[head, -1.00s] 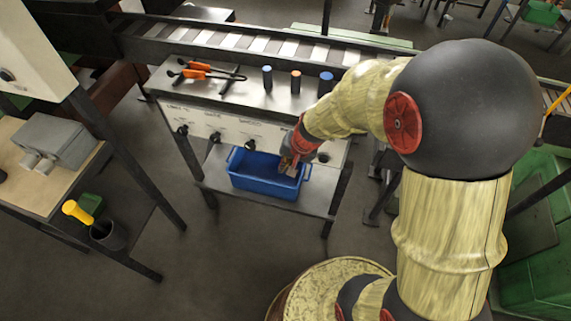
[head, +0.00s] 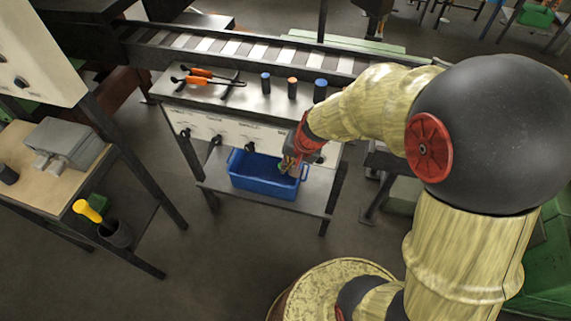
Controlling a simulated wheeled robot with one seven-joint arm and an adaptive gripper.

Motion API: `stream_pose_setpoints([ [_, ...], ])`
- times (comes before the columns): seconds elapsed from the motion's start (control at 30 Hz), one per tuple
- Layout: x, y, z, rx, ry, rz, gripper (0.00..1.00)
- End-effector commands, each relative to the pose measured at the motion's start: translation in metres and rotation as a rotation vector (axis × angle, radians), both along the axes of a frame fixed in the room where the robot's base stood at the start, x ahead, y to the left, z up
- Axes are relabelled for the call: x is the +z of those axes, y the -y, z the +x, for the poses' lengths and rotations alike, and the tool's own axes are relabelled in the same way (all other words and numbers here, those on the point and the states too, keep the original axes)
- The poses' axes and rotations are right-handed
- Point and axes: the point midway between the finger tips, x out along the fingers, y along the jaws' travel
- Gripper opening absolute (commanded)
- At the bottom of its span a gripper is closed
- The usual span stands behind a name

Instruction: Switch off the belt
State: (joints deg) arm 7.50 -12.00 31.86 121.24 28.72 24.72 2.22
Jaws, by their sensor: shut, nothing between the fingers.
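The belt (head: 232,46), a dark conveyor with pale slats, runs along the back behind a metal stand. The stand's pale front panel (head: 208,124) carries several dark knobs, among them a left knob (head: 185,133), a middle knob (head: 217,141) and a right knob (head: 249,147). Their labels are too small to read. My gripper (head: 285,167) is shut and empty, at the right part of the panel and over the blue bin. My wrist and arm hide the panel's right end. I cannot tell whether the gripper touches anything.
A blue bin (head: 262,187) stands on the lower shelf (head: 310,204). Orange-handled tongs (head: 210,78) and several small cylinders (head: 292,87) are on the stand's top. A side table (head: 40,190) with a grey box (head: 70,143) stands at left.

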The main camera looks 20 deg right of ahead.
Motion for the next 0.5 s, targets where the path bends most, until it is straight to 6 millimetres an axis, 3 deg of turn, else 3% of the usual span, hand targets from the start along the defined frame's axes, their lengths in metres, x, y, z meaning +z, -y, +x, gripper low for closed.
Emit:
stream_pose_setpoints([
  [0.03, 0.013, 0.000, -0.006, 0.000, 0.002, 0.000, 0.00],
  [0.2, 0.036, -0.001, -0.023, 0.000, 0.002, -0.001, 0.00],
  [0.5, 0.049, -0.002, -0.034, 0.000, -0.001, 0.001, 0.00],
])
